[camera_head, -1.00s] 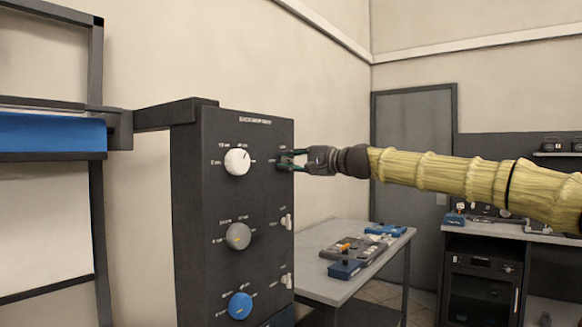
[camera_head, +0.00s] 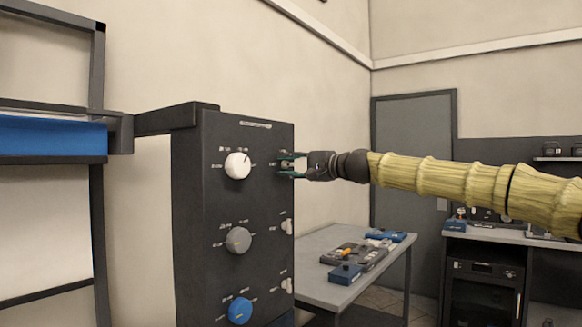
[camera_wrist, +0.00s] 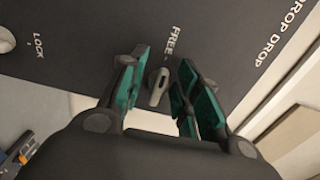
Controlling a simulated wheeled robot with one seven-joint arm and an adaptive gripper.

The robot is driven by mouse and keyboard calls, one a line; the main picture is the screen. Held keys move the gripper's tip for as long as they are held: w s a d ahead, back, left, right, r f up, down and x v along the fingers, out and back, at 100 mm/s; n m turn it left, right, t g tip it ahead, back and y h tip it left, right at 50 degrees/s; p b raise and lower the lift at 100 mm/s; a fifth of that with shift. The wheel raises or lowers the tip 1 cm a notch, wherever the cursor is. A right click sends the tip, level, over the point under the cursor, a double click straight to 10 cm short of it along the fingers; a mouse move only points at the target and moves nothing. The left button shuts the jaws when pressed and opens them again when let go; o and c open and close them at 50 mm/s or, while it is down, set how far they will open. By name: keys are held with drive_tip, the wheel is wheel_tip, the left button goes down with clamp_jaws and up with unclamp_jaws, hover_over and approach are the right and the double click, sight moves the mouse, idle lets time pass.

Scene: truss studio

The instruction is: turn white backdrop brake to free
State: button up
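The dark control panel (camera_head: 205,240) has a white knob (camera_head: 237,166) in its top row. My gripper (camera_head: 287,165) is at the panel's right side, level with that knob. In the wrist view, a small grey brake lever (camera_wrist: 158,88) stands between the two green-padded fingers of my gripper (camera_wrist: 160,95). The fingers are open, one on each side of the lever, with gaps visible. The lever is slightly tilted, its upper end below the word FREE (camera_wrist: 172,42). The word LOCK (camera_wrist: 38,45) is farther left. In the head view my gripper hides this lever.
Below are a grey knob (camera_head: 238,240) and a blue knob (camera_head: 240,310), each with a light lever at its right. A table (camera_head: 330,240) with devices stands behind the panel. A backdrop frame (camera_head: 98,200) is at the left, and a cabinet (camera_head: 485,280) at the right.

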drive_tip(key=shift+d, duration=0.1)
drive_tip(key=v, duration=1.2)
idle(0.4)
